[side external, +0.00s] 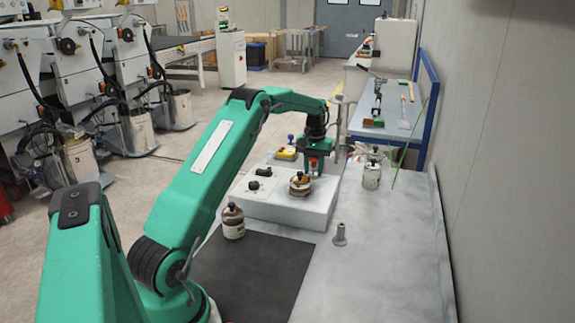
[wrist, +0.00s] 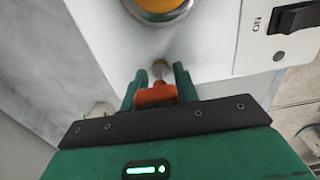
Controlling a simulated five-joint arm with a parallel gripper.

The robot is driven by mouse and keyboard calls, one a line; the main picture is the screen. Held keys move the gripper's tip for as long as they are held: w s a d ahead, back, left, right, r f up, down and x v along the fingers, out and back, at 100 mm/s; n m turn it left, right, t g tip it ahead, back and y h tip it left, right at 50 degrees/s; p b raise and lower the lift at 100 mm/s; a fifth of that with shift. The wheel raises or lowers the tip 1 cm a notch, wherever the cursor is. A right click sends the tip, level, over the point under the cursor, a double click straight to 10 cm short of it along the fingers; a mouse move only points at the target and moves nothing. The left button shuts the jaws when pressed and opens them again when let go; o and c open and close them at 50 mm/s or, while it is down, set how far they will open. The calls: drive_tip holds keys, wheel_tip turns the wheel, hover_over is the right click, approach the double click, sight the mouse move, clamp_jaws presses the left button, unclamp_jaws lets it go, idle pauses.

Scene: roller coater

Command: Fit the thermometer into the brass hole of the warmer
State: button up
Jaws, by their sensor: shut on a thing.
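The thermometer (wrist: 157,94) shows as an orange-red head between my fingers in the wrist view. A small red patch of it (side external: 313,163) shows in the side view. My gripper (wrist: 159,84) is shut on it, above the far right part of the white warmer (side external: 290,216). The warmer's pale top (wrist: 215,45) fills much of the wrist view. A small round brownish-grey spot lies just beyond the thermometer head; I cannot tell whether it is the stem or the brass hole. Whether the tip is in the hole is hidden. My gripper also shows in the side view (side external: 316,180).
Another brown bottle (side external: 233,221) stands by the dark mat (side external: 255,275). A grey metal piece (side external: 340,235) and clear jars (side external: 372,173) stand on the bench. The bench's right front is clear.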

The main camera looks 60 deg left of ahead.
drive_tip(key=o, duration=1)
drive_tip(key=shift+r, duration=0.1)
drive_tip(key=shift+r, duration=3.8)
drive_tip(key=shift+d+r, duration=0.15)
drive_tip(key=shift+r, duration=0.05)
drive_tip(key=s+d+r+m+t, duration=0.1)
drive_tip(key=s+d+r, duration=0.25)
drive_tip(key=d, duration=0.35)
drive_tip(key=s+d+r+m+t+y, duration=0.1)
drive_tip(key=s+d+r+m, duration=0.1)
drive_tip(key=d+r, duration=0.35)
drive_tip(key=s+d+r+m+t, duration=0.1)
drive_tip(key=s+d+r, duration=0.25)
drive_tip(key=d, duration=0.35)
drive_tip(key=s+d+f+m+t, duration=0.1)
drive_tip(key=s+d, duration=0.3)
drive_tip(key=s, duration=0.2)
drive_tip(key=s+d+f+m+t, duration=0.1)
drive_tip(key=s+d+f+m, duration=0.1)
drive_tip(key=s+d, duration=0.3)
drive_tip(key=s+d+f+m, duration=0.1)
drive_tip(key=s+d, duration=0.3)
drive_tip(key=s, duration=0.4)
drive_tip(key=shift+s+d+f+m+t+h, duration=0.15)
drive_tip(key=shift+s+f+m+t+h, duration=0.05)
drive_tip(key=shift+f+m+t+h, duration=0.25)
